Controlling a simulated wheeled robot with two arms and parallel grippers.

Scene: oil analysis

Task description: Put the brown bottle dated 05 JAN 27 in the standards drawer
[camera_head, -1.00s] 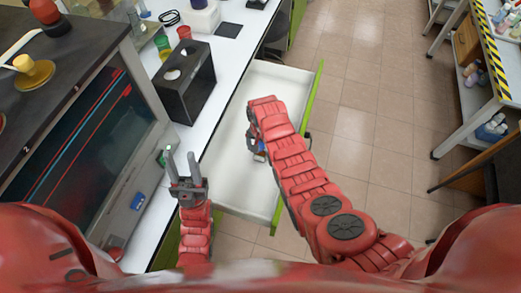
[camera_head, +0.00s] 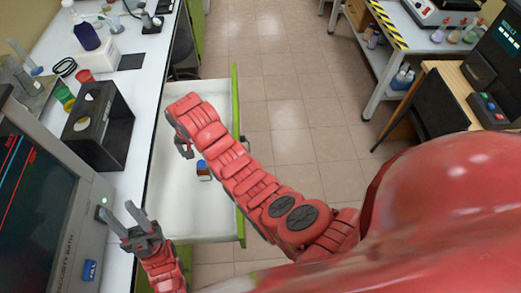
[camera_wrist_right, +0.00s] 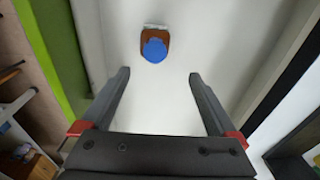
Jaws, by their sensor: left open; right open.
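A brown bottle with a blue cap (camera_head: 203,170) stands in the open white drawer (camera_head: 190,218). Its date cannot be read. In the right wrist view the bottle (camera_wrist_right: 154,46) is beyond my fingertips, apart from them, with its cap toward the camera. My right gripper (camera_wrist_right: 160,75) is open and empty above the drawer. In the head view my right gripper (camera_head: 184,150) is partly hidden by its own arm. My left gripper (camera_head: 122,216) is open and empty near the edge of the white bench, left of the drawer.
The drawer has a green front (camera_head: 237,140). A black rack (camera_head: 100,130) stands on the white bench, with a viscosity bath (camera_head: 35,200) nearer me. A side table with a yellow-black edge (camera_head: 388,28) and a wooden cabinet (camera_head: 450,80) stand right. Tiled floor between is clear.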

